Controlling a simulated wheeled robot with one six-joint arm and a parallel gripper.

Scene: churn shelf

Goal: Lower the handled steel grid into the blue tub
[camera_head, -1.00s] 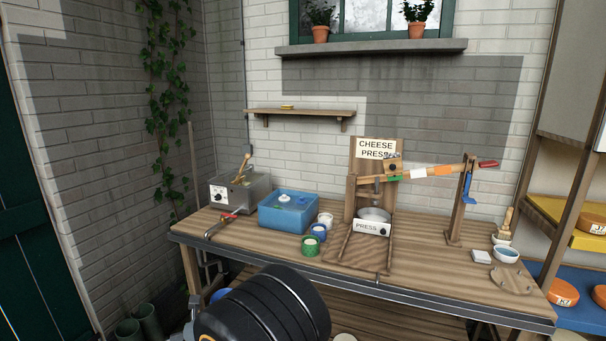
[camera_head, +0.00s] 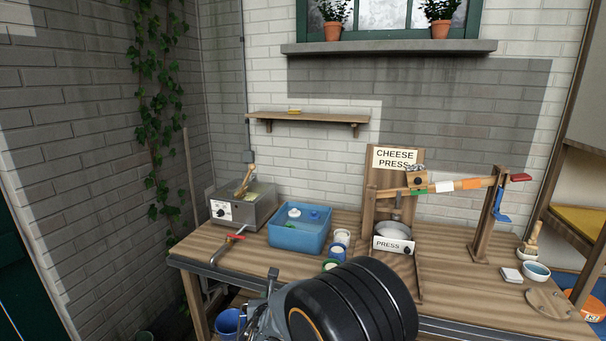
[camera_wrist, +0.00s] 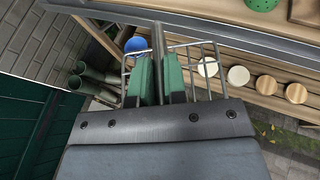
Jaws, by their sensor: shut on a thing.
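The blue tub (camera_head: 297,239) stands on the wooden bench in the head view, left of the cheese press. A white and a blue round piece show inside it. In the wrist view my gripper (camera_wrist: 158,75) has its green-padded fingers shut on an upright grey handle. The wire bars of the steel grid (camera_wrist: 208,68) spread out on both sides of the fingers. The grid hangs out over the floor in front of the bench, apart from the tub. In the head view my dark arm fills the lower middle, and I cannot make out the grid clearly there.
A steel heater box (camera_head: 243,205) stands left of the tub, with a red-handled tap (camera_head: 229,243) in front. Small cups (camera_head: 342,237) and the cheese press (camera_head: 392,244) stand to its right. A wall shelf (camera_head: 307,117) hangs above. A blue bucket (camera_head: 229,322) is below the bench.

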